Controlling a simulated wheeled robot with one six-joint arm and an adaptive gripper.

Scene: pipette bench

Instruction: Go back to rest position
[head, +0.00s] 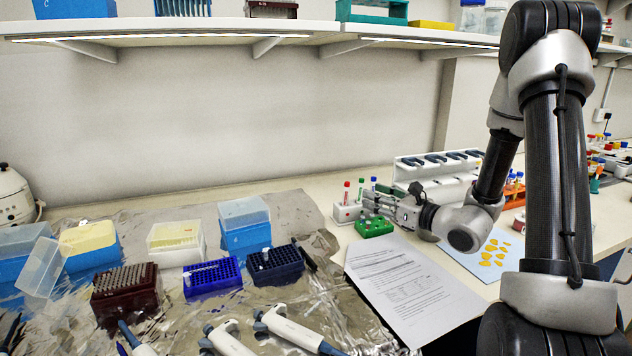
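My gripper (370,203) is at the back of the bench, pointing left, at the end of my arm. Its fingertips are close to a small white tube rack (346,213) that holds tubes with red, green and blue caps. A small green rack (374,228) sits just in front of and below the fingers. The fingers are small and seen from the side. I cannot tell whether they are apart, touch the rack or hold anything.
A white pipette stand (408,171) is behind my gripper, and a printed sheet (410,290) lies in front. Pipette tip boxes, including a dark red rack (125,290) and a blue rack (212,280), stand on foil at left. Several pipettes lie at the front. A shelf (170,28) runs overhead.

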